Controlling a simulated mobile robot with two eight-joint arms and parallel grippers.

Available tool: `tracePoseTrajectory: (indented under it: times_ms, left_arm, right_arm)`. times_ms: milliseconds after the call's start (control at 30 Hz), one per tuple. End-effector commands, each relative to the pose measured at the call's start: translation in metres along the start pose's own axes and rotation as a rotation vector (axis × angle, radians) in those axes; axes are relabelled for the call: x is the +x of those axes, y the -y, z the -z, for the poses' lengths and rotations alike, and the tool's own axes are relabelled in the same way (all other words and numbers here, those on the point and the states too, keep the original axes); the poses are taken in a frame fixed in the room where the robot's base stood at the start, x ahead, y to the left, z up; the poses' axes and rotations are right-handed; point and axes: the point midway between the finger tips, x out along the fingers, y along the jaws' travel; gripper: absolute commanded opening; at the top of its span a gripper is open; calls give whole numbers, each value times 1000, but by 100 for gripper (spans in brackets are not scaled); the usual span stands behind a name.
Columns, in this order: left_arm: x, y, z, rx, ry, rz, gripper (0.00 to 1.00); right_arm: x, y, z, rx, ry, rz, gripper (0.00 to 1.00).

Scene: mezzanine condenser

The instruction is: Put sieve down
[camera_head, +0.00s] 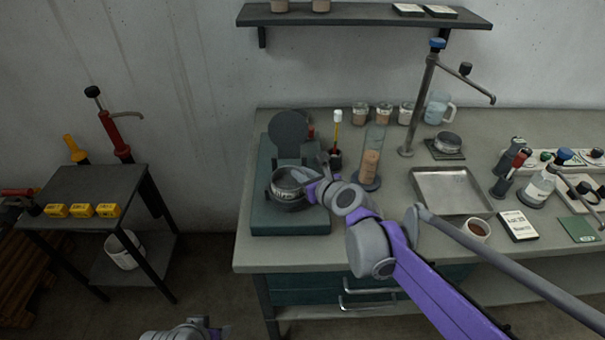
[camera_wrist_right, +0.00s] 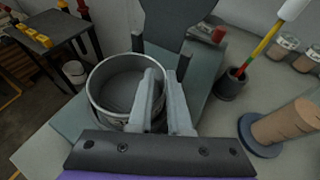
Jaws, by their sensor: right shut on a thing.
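The sieve (camera_head: 286,183) is a round metal ring with a pale label on its side. It is over the teal device (camera_head: 262,218) at the left end of the bench, in or just above a dark round seat; I cannot tell whether it rests there. My right gripper (camera_head: 316,187) is shut on the sieve's right wall. In the right wrist view, the gripper (camera_wrist_right: 165,95) has one finger inside the sieve (camera_wrist_right: 104,70) and one outside. A grey part of my left arm (camera_head: 185,331) shows at the bottom edge; its finger state is unclear.
A dark round lid (camera_head: 288,130) stands upright behind the sieve. A pencil cup (camera_head: 335,159) and a cylinder with brown fill (camera_head: 370,165) stand to the right. A metal tray (camera_head: 452,208) lies further right. A round metal dish (camera_head: 447,140) sits behind it.

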Motion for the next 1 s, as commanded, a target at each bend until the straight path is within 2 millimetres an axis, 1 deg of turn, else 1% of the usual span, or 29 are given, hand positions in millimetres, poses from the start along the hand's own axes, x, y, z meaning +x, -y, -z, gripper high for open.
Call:
tracePoseTrajectory:
  times_ms: [133,167,300,333,600,700,767,867,1000]
  left_arm:
    - [2,0,-2,0,1,0,50]
    - [2,0,-2,0,1,0,50]
    - [2,0,-1,0,1,0,50]
    - [2,0,-1,0,1,0,50]
    - [1,0,-1,0,0,0,50]
    - [-1,0,0,0,0,0,50]
    - [-1,0,0,0,0,0,50]
    - [-1,0,1,0,0,0,50]
    - [-3,0,2,0,-1,0,50]
  right_arm:
    - [1,0,3,0,0,0,0]
    - [1,0,3,0,0,0,20]
    - [1,0,2,0,0,0,45]
    - [1,0,2,0,0,0,48]
    - [1,0,2,0,0,0,48]
    - [-3,0,-1,0,0,0,48]
    - [-9,0,-1,0,0,0,48]
    - [-25,0,-1,1,0,0,48]
    - [-55,1,-1,1,0,2,48]
